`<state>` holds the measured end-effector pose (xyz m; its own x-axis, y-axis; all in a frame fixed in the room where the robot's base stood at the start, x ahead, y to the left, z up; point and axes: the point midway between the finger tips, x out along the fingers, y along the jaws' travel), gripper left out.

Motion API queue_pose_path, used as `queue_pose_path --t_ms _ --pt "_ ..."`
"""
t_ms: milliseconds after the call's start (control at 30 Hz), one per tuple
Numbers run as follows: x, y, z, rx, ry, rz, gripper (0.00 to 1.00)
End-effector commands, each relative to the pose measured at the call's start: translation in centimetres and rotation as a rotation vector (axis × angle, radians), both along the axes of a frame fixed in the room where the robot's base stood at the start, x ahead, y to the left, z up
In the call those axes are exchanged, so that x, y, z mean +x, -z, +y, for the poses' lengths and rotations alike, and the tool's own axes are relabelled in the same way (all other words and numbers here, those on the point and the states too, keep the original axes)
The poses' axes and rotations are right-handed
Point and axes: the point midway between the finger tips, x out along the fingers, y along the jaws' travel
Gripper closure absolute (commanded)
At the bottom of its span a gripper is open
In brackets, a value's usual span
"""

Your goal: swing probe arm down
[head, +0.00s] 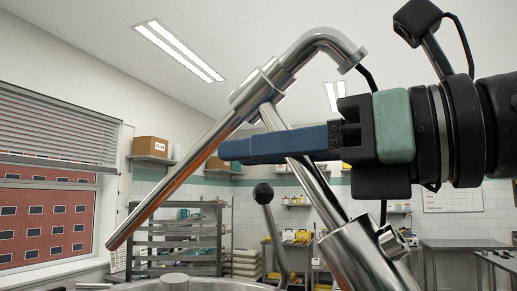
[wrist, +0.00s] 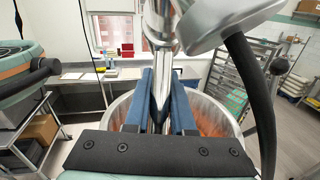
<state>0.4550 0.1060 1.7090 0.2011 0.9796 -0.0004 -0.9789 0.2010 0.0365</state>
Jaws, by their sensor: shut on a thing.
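The probe arm (head: 312,178) is a shiny steel rod rising at a tilt from a thick metal sleeve (head: 368,258). At its top a collar joins a long slanted probe tube (head: 185,177), whose lower end points down to the left, and a bent pipe with a black cable. My gripper (head: 232,150) reaches in from the right with blue fingers crossing the rod below the collar. In the wrist view the blue fingers (wrist: 161,78) lie on both sides of the steel rod, shut on it. The finger contact is partly hidden.
A steel kettle (wrist: 234,118) with an orange inside stands below. A black-knobbed lever (head: 264,194) rises near the rod. A rack (head: 170,240), a window and shelves stand behind. The bent pipe and cable pass close to my gripper.

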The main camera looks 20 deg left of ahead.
Motion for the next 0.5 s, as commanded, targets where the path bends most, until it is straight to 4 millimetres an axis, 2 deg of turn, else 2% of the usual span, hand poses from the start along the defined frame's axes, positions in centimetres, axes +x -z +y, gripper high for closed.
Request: queue_pose_path --t_ms 267,500 --pt "0.2 0.3 0.5 -0.058 0.003 0.015 1.00" --pt "0.5 1.8 1.8 -0.217 0.005 0.057 1.00"
